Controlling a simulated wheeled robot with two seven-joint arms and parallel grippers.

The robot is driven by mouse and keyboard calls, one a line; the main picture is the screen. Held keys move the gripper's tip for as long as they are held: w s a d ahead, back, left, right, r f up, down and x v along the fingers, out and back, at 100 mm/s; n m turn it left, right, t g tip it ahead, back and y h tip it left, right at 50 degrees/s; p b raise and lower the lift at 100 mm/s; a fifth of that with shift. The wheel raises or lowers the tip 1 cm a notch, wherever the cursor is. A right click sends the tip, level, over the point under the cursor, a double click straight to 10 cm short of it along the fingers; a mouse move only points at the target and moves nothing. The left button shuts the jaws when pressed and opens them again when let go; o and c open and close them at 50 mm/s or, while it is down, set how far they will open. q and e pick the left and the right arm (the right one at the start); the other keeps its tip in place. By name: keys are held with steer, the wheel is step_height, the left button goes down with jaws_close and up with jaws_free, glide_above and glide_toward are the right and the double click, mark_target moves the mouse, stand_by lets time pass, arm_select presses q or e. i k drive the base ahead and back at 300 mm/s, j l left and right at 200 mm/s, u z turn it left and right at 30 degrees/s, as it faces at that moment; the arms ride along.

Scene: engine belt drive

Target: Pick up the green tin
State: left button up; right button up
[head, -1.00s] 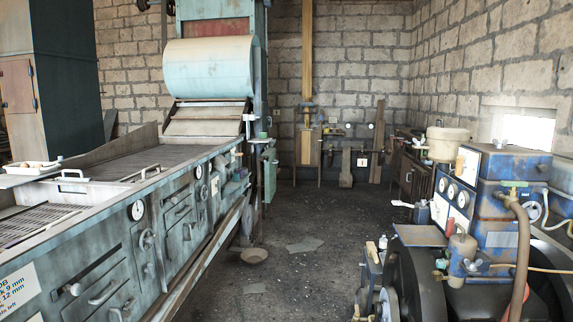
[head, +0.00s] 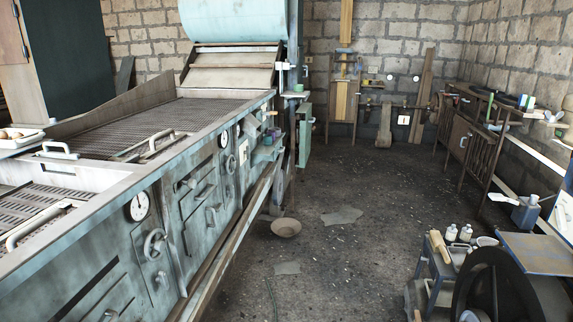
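I cannot single out the green tin for certain. A small green thing (head: 299,88) sits on a bracket at the far end of the long grey-green machine (head: 170,215), in the upper middle of the head view. Another small green item (head: 274,132) is on a ledge at the machine's side, among other small things. All are too small to identify. Neither of my grippers is in the head view.
The dark floor (head: 345,185) is largely clear between the machine and the right side. A bowl (head: 286,228) and flat scraps (head: 342,215) lie on it. At lower right stand a low stand with bottles (head: 451,232) and a large black wheel (head: 500,295). A rack (head: 472,135) stands along the right wall.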

mark_target(297, 88)
steer(key=i+z, duration=0.15)
steer(key=i, duration=2.15)
steer(key=i+z, duration=0.15)
steer(key=i, duration=0.6)
steer(key=i+j+z, duration=0.1)
steer(key=i, duration=0.65)
steer(key=i+j+z, duration=0.15)
steer(key=i, duration=0.6)
